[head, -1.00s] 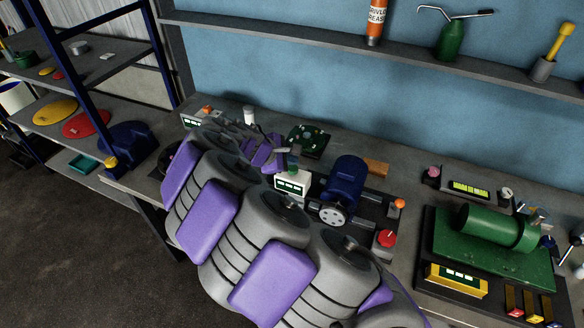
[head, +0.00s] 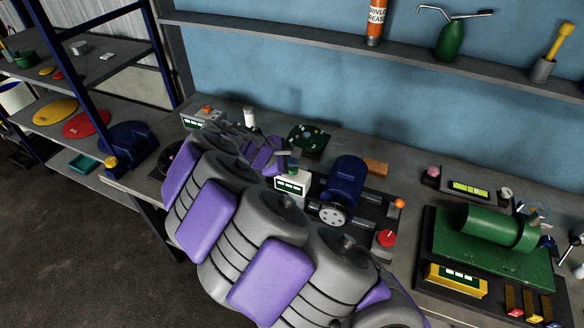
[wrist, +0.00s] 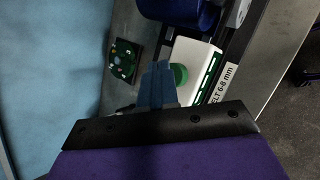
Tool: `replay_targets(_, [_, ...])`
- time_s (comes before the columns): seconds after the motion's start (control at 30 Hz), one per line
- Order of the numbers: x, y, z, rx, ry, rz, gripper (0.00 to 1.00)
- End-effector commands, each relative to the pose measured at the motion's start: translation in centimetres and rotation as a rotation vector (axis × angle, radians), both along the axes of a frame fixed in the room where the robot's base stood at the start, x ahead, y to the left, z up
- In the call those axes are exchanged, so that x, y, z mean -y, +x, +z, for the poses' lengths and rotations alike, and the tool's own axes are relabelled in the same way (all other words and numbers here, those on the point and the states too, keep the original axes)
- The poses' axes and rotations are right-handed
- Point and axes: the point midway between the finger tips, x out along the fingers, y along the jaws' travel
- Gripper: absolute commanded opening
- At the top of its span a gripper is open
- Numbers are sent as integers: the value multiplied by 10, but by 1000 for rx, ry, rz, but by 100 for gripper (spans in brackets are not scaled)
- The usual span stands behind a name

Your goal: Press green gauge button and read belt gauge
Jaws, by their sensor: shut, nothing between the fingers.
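The gauge is a white box (head: 292,187) with green-lit digits, on the bench left of a blue motor. In the wrist view the gauge (wrist: 190,62) stands beside a label ending in "ELT 6-8 mm" (wrist: 222,84). Its round green button (wrist: 181,75) sits on the near side of the box. My gripper (wrist: 160,68) is shut and empty, its blue-grey fingertips right next to the button and overlapping its left edge in the picture. I cannot tell whether they touch it. In the head view my arm hides much of the gripper. The digits are too small to read.
The blue motor (head: 344,188) stands just right of the gauge. A red knob (head: 386,238) and a green machine (head: 495,229) are farther right.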

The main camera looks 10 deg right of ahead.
Motion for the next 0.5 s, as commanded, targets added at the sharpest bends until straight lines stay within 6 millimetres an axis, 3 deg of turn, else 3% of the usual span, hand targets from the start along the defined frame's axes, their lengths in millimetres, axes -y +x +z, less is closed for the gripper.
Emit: replay_targets(0.5, [0,0,-5,0,0,0,0])
